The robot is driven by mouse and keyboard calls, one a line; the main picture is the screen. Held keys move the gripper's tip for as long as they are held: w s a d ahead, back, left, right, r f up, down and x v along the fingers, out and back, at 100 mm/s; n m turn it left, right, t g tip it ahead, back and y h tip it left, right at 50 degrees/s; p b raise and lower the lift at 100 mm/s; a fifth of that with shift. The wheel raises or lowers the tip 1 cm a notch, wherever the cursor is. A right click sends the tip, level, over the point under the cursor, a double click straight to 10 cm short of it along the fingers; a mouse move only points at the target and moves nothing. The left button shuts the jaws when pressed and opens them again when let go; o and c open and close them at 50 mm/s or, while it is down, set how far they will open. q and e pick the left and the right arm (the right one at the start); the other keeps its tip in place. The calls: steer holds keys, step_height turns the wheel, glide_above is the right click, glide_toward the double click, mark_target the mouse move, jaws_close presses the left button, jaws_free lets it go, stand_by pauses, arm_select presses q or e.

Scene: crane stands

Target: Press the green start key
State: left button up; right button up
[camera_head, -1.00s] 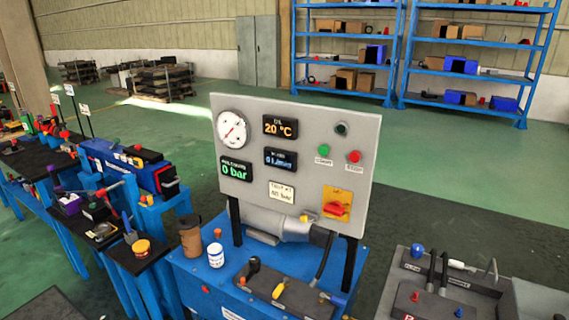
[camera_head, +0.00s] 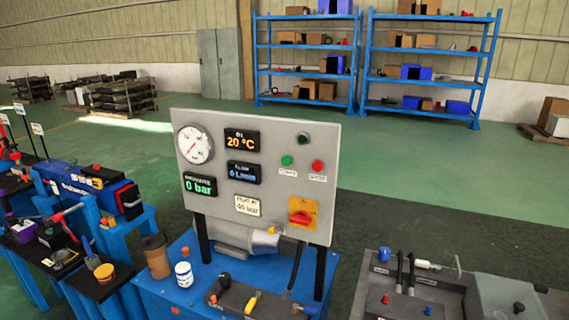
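The green start key (camera_head: 287,160) is a small round button on the upright grey control panel (camera_head: 325,210), right of the middle. A label sits just under it. The red key (camera_head: 318,166) is to its right, and a dark round knob or lamp (camera_head: 304,139) is above. Nothing covers the green key. The panel's displays read 20 °C and 0 bar, and a white dial gauge (camera_head: 195,145) is at upper left. A red rotary switch on a yellow plate (camera_head: 303,213) is at lower right. Neither of my grippers is in view.
The panel stands on a blue bench (camera_head: 165,290) with a brown jar (camera_head: 156,256), a white tin (camera_head: 184,274) and levers in front. Another bench with fittings (camera_head: 420,285) is at lower right. Cluttered blue stands are at left. Green floor behind is clear up to blue shelves (camera_head: 420,65).

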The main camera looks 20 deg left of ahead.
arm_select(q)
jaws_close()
